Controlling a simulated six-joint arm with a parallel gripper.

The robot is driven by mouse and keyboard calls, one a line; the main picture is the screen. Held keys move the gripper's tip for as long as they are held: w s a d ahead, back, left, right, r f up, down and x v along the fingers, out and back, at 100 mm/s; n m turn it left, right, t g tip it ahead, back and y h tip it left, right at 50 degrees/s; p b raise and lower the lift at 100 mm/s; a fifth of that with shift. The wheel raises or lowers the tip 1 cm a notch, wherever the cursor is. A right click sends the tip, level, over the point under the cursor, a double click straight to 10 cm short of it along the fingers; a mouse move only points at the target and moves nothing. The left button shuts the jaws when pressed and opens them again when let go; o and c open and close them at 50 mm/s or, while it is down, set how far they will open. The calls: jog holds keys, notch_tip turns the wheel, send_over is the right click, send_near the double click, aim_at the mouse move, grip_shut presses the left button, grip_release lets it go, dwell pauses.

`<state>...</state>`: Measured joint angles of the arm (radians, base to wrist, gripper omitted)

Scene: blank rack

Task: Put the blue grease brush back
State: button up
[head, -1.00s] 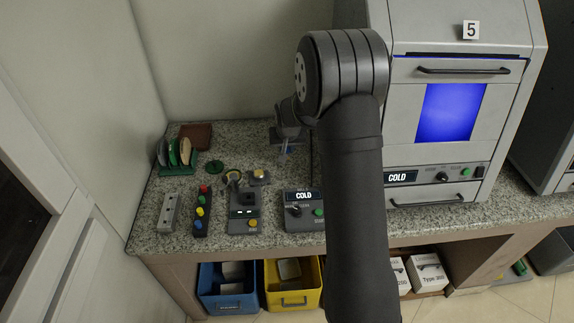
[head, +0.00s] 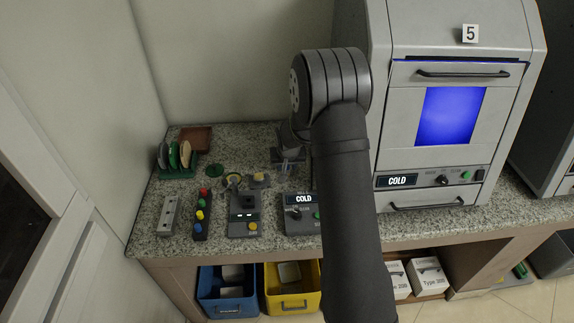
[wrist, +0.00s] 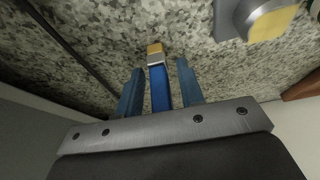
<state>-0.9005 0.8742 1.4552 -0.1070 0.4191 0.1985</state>
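The blue grease brush (wrist: 160,88) shows in the wrist view, with a blue handle, a metal collar and tan bristles pointing away from my palm. It lies lengthwise between the two blue-grey fingers of my gripper (wrist: 163,66), its bristles beyond the fingertips, and looks held. The handle's end is hidden at the palm. In the head view my gripper (head: 288,163) is small and partly hidden by my arm, over the back of the counter left of the oven. I cannot tell whether the bristles touch the counter.
The speckled counter (head: 235,140) carries a rack of discs (head: 176,157), a brown tray (head: 196,138), a button strip (head: 202,214) and control boxes (head: 244,214). The grey oven (head: 450,110) stands right. A yellow-topped grey part (wrist: 262,18) is near the brush.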

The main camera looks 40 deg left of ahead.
jog(key=shift+r, duration=0.15)
jog(key=shift+r, duration=0.25)
jog(key=v, duration=1.1)
jog(key=shift+s+d+r, duration=0.15)
jog(key=shift+r, duration=0.1)
jog(key=shift+f, duration=0.1)
jog(key=x, duration=1.1)
jog(key=shift+f, duration=0.35)
jog(key=shift+r, duration=1)
